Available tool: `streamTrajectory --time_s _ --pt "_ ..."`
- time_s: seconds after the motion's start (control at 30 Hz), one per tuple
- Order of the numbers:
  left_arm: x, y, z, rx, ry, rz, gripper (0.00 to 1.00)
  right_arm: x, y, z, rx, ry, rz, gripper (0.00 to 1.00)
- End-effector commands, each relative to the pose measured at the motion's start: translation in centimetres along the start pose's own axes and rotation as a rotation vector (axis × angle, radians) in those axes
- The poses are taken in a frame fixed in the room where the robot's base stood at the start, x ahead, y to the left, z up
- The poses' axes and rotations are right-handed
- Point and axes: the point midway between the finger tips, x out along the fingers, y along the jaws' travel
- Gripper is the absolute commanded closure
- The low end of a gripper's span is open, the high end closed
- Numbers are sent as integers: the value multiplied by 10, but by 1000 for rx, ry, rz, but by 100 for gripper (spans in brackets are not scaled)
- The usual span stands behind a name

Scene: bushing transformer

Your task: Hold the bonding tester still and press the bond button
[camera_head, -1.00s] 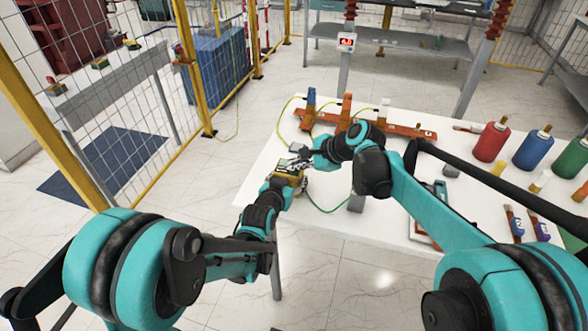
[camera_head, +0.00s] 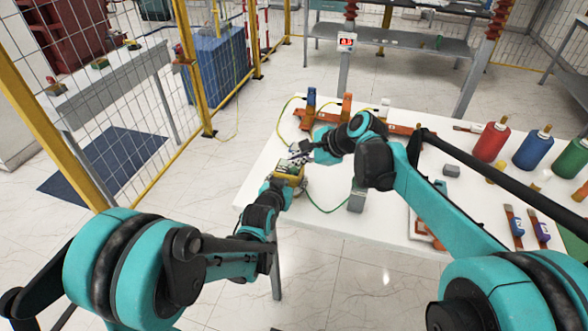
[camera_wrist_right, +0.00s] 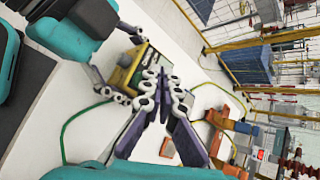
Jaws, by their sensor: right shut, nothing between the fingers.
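The bonding tester (camera_head: 288,173) is a small yellow box at the left edge of the white table. In the right wrist view the tester (camera_wrist_right: 124,76) shows its yellow side and a dark greenish face. My left gripper (camera_wrist_right: 118,62) has a finger on either side of the tester and appears shut on it. My right gripper (camera_head: 298,153) is just above and beside the tester in the head view. In the right wrist view its fingertips (camera_wrist_right: 161,82) are together and empty, close to the tester. I cannot make out the bond button or whether anything touches it.
A green cable (camera_head: 325,208) runs from near the tester over the white table (camera_head: 310,222). An orange rack (camera_head: 390,127) with upright posts stands behind. Red (camera_head: 491,141), blue (camera_head: 533,149) and green bottles stand at the right. A yellow-framed mesh fence (camera_head: 130,120) is on the left.

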Motion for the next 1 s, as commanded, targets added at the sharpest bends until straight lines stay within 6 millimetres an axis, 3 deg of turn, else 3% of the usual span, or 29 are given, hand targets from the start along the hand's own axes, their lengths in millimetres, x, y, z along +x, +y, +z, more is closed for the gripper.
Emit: streamTrajectory --time_s 0.5,1.0 --pt "0 0 0 0 0 0 80 -32 -23 23 0 0 0 100" --pt "0 0 0 0 0 0 80 -32 -24 24 0 0 0 100"
